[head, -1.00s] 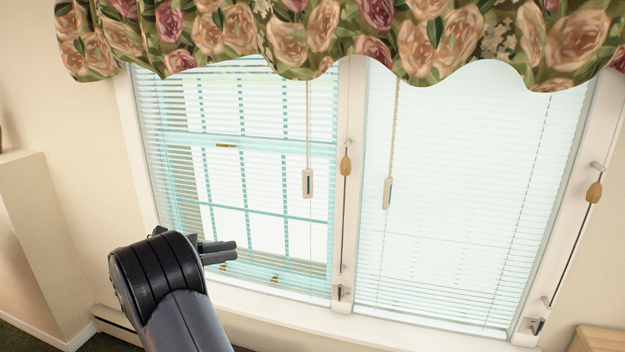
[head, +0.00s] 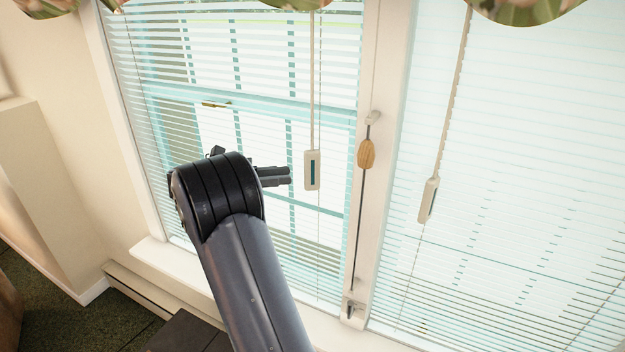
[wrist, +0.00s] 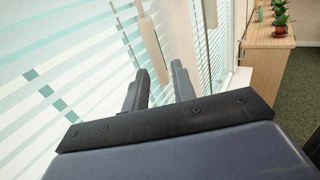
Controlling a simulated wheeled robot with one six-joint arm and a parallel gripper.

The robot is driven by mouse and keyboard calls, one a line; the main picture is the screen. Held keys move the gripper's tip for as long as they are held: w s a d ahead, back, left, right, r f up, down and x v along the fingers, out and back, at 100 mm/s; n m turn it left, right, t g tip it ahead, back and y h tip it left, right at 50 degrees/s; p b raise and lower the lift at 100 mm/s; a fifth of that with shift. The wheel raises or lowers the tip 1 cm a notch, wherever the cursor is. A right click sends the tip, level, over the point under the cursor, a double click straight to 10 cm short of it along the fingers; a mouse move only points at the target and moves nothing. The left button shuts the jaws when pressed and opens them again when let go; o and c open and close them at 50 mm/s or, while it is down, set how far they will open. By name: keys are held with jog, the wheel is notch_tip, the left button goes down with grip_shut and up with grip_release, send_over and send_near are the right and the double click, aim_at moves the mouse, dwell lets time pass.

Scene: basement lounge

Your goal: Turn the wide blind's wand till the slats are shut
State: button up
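Two white blinds hang side by side. The left blind (head: 200,70) has open slats, with the window and daylight showing between them. Its wand ends in a pale handle (head: 312,170) with a dark slot, hanging near the blind's right side. The right blind (head: 540,130) looks paler and denser, with its own wand handle (head: 429,200). I cannot tell surely which blind is the wide one. My gripper (head: 286,176) is just left of the left handle in the head view, apparently apart from it. In the wrist view my gripper (wrist: 160,82) has its fingers apart, with nothing seen gripped.
A cord with a wooden knob (head: 366,153) runs down the post between the blinds to a small bracket (head: 350,311). A sill runs below.

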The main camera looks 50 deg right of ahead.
aim_at(313, 189)
jog(key=x, duration=0.4)
jog(key=p+x, duration=0.1)
jog(key=x, duration=0.3)
jog(key=shift+w+d+r, duration=0.1)
jog(key=shift+w+d, duration=0.15)
jog(key=shift+c, duration=0.4)
grip_shut()
